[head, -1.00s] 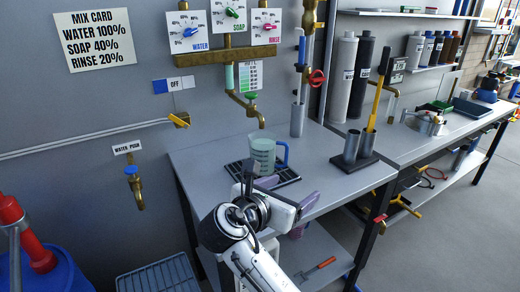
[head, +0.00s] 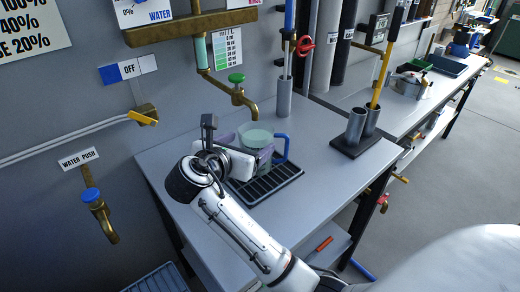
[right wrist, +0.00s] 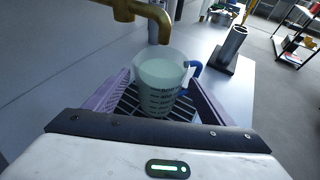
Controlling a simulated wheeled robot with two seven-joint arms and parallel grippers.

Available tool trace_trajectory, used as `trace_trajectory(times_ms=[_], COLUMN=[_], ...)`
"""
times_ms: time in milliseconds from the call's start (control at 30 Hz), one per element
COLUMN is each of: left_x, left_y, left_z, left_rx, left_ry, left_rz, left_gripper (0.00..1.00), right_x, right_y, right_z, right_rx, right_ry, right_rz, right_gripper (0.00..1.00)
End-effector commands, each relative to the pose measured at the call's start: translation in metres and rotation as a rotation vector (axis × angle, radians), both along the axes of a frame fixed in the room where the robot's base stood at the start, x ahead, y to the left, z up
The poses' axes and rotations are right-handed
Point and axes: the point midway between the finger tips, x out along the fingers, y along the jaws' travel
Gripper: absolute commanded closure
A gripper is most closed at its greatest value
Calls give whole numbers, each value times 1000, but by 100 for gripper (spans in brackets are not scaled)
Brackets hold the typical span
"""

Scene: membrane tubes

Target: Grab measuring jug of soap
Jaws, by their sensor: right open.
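The measuring jug (head: 257,137) holds pale green liquid and has a blue handle on its right side. It stands upright on a black drip grate (head: 272,184) under a brass tap (head: 240,95). My right gripper (head: 252,158) is open at the jug. In the right wrist view the jug (right wrist: 160,88) stands between the two purple fingers (right wrist: 155,95), with gaps beside it. The gripper partly hides the jug's lower part in the head view. My left gripper is not in view.
A twin metal holder (head: 357,138) with a yellow-handled tool stands to the right, and a grey upright tube (head: 283,97) stands behind. The wall and tap are close behind the jug. The bench front (head: 320,215) is clear.

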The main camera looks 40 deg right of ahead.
Motion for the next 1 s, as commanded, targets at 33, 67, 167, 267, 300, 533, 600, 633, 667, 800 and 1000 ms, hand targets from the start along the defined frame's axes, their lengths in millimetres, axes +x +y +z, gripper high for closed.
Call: trace_trajectory(times_ms=[33,67,167,267,300,533,600,633,667,800,1000], left_x=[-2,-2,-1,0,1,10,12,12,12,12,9], left_y=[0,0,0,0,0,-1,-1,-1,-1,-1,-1], left_z=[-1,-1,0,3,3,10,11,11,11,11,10], left_rx=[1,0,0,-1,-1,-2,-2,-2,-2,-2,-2], left_ry=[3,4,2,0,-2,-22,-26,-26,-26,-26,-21], left_rz=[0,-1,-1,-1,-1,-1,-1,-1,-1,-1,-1], left_gripper=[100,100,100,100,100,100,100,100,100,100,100], right_x=[3,4,8,14,17,28,28,28,28,28,28], right_y=[-5,-7,-16,-29,-35,-50,-51,-50,-50,-50,-50], right_z=[-2,-3,-7,-12,-14,-23,-23,-23,-23,-23,-23], right_rx=[-2,-1,-1,-1,-2,1,1,1,1,1,1], right_ry=[-1,-2,-1,0,1,-2,-2,-2,-2,-2,-2], right_rz=[-1,0,-1,-2,-1,0,1,1,1,0,0], right_gripper=[24,24,24,24,24,24,24,24,24,35,68])
